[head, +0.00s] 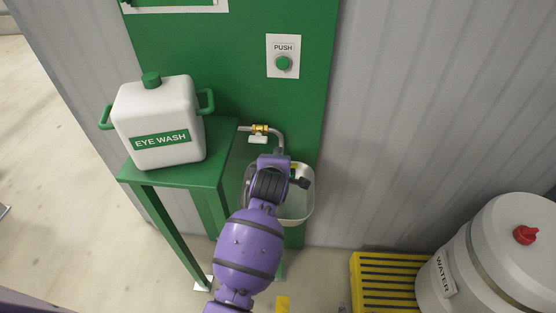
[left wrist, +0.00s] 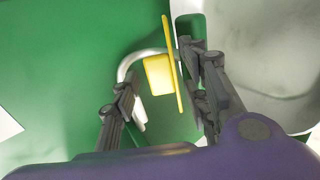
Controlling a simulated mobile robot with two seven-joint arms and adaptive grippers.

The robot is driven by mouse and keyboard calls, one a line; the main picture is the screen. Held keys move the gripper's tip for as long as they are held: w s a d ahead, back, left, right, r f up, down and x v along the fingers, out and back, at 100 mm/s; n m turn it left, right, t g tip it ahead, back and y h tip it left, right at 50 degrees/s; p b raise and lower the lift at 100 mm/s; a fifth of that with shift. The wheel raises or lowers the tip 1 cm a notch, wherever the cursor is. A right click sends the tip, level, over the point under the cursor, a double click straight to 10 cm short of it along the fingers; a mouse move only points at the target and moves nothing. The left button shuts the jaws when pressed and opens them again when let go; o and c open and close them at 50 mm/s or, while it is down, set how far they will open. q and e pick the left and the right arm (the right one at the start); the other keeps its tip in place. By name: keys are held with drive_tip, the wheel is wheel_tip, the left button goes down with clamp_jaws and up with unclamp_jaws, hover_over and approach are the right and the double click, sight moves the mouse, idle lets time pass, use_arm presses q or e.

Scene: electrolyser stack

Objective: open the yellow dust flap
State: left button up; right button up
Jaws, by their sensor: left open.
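The yellow dust flap (left wrist: 171,62) shows in the left wrist view as a thin yellow plate seen nearly edge-on, with a yellow block (left wrist: 158,75) beside it on its left. In the head view only a small yellow bit (head: 295,165) shows by my gripper, and the rest is hidden. My left gripper (head: 296,178) is over the basin area below the pipe. In the left wrist view the gripper (left wrist: 157,80) is open, with its fingers on either side of the yellow parts. The right finger is close to the plate; I cannot tell whether they touch.
A pale basin (head: 296,207) is beneath my gripper. A pipe with a brass valve (head: 260,128) is behind it. A green stand (head: 190,172) with an eye wash tank (head: 160,110) is on the left. A yellow grate (head: 378,280) and a water barrel (head: 505,255) are at lower right.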

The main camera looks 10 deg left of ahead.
use_arm(q)
drive_tip(key=c, duration=1.1)
drive_tip(key=shift+o, duration=0.2)
drive_tip(key=shift+w+d+r+g, duration=0.1)
drive_tip(key=shift+w+r+g, duration=0.3)
drive_tip(key=shift+g, duration=0.3)
drive_tip(key=shift+w+r+g, duration=0.3)
drive_tip(key=shift+w+g, duration=0.1)
drive_tip(key=shift+g, duration=0.3)
drive_tip(key=g, duration=0.1)
drive_tip(key=w+g, duration=0.1)
drive_tip(key=shift+w+r+g, duration=0.2)
drive_tip(key=shift+w+g, duration=0.05)
drive_tip(key=shift+g, duration=0.15)
drive_tip(key=shift+w+g, duration=0.35)
drive_tip(key=shift+g, duration=0.35)
drive_tip(key=o, duration=1.1)
drive_tip(key=shift+w+f, duration=0.1)
drive_tip(key=shift+c, duration=0.2)
